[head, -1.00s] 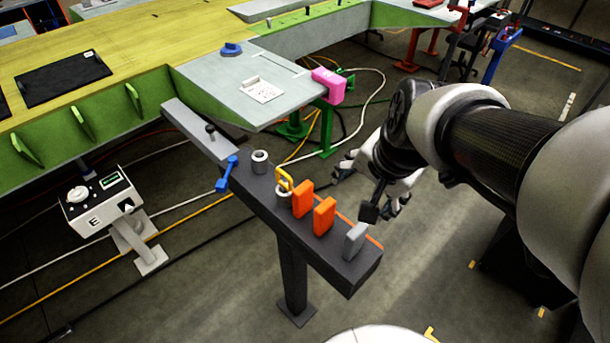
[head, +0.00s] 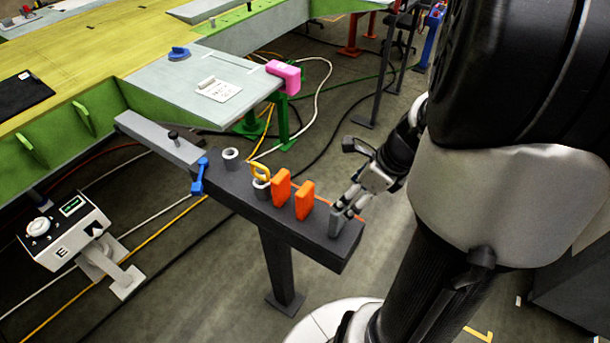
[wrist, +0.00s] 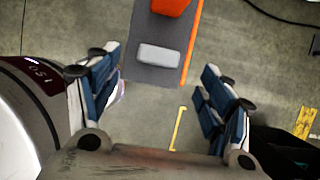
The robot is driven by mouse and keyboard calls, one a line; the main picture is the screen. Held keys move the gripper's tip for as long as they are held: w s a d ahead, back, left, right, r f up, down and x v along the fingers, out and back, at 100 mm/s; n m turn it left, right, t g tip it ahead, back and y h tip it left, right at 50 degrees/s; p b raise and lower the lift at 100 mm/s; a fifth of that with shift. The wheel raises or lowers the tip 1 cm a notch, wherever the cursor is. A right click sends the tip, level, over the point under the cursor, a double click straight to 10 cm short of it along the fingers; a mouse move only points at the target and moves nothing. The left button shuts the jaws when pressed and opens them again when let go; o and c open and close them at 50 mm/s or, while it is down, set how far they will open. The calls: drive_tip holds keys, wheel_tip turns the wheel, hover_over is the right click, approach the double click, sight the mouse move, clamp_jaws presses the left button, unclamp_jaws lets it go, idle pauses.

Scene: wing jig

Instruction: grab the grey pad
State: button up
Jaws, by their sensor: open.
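The grey pad (head: 335,222) stands upright at the near right end of the dark narrow stand (head: 318,243). In the wrist view the grey pad (wrist: 159,55) shows as a light block on the dark top, ahead of the fingers and slightly left of the middle of the gap. My gripper (head: 350,208) is beside the pad in the head view, with a finger partly overlapping it. In the wrist view my gripper (wrist: 160,85) is open with nothing between its fingers. I cannot tell from the head view whether a finger touches the pad.
Two orange blocks (head: 305,200) stand left of the pad on the same stand. The green wing jig with a pink block (head: 284,76) lies behind.

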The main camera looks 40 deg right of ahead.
sight(333, 213)
drive_tip(key=b+x, duration=0.5)
drive_tip(key=x, duration=0.6)
drive_tip(key=shift+w+f, duration=0.1)
drive_tip(key=shift+f, duration=0.3)
drive_tip(key=shift+r, duration=0.1)
drive_tip(key=shift+c, duration=0.5)
drive_tip(key=c, duration=1.1)
